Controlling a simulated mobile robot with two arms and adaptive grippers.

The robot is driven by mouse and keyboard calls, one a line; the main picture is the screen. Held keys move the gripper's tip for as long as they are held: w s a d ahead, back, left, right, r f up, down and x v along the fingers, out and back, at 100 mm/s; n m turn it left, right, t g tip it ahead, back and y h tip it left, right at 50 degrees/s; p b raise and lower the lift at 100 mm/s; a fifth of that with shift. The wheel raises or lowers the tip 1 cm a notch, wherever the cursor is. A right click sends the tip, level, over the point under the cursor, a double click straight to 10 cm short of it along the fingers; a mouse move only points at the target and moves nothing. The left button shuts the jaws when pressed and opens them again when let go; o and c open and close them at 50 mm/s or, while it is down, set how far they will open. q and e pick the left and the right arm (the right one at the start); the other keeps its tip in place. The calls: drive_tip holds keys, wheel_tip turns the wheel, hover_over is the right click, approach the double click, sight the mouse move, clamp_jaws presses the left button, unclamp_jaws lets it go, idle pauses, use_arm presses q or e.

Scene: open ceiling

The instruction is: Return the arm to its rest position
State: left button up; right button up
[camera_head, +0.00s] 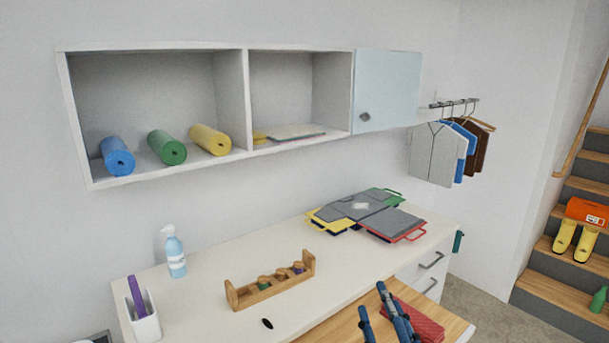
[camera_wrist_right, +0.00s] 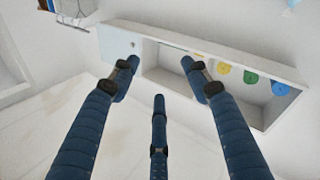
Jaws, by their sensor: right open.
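My right gripper (camera_head: 378,304) shows at the bottom of the head view, its blue padded fingers apart and nothing between them. It is in front of the white counter (camera_head: 210,302), over a wooden surface (camera_head: 335,328). In the right wrist view the open fingers of the right gripper (camera_wrist_right: 160,78) frame the white wall shelf (camera_wrist_right: 150,32), which appears upside down and beyond them. My left gripper is not in view.
A red case (camera_head: 425,322) lies beside the right gripper. The counter bears a wooden rack (camera_head: 272,283), coloured folders (camera_head: 368,213), a pump bottle (camera_head: 174,253) and a white holder (camera_head: 144,322). Rolled mats (camera_head: 166,147) lie in the wall shelf (camera_head: 200,165).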

drive_tip(key=s+d+f+m+g+h, duration=0.1)
drive_tip(key=s+d+f+m+g, duration=0.15)
drive_tip(key=f, duration=0.35)
drive_tip(key=s+d+f+m+g+h, duration=0.1)
drive_tip(key=s+d+f+g, duration=0.15)
drive_tip(key=f, duration=0.35)
drive_tip(key=s+d+f+m+g, duration=0.1)
drive_tip(key=s+f+g, duration=0.4)
drive_tip(key=s+f, duration=0.5)
drive_tip(key=s+f+m+g, duration=0.2)
drive_tip(key=s+f+g, duration=0.45)
drive_tip(key=s, duration=0.65)
drive_tip(key=s+f+b+x, duration=0.1)
drive_tip(key=s+x, duration=0.3)
drive_tip(key=x, duration=1.1)
drive_tip(key=s+b+x, duration=0.2)
drive_tip(key=s+x, duration=0.1)
drive_tip(key=x, duration=1.1)
drive_tip(key=s+d+f+g+b, duration=0.1)
drive_tip(key=s+d+f, duration=0.2)
drive_tip(key=s+f, duration=1.4)
drive_tip(key=shift+f+n+b, duration=0.35)
drive_tip(key=shift+f+b, duration=0.05)
drive_tip(key=shift+f, duration=0.55)
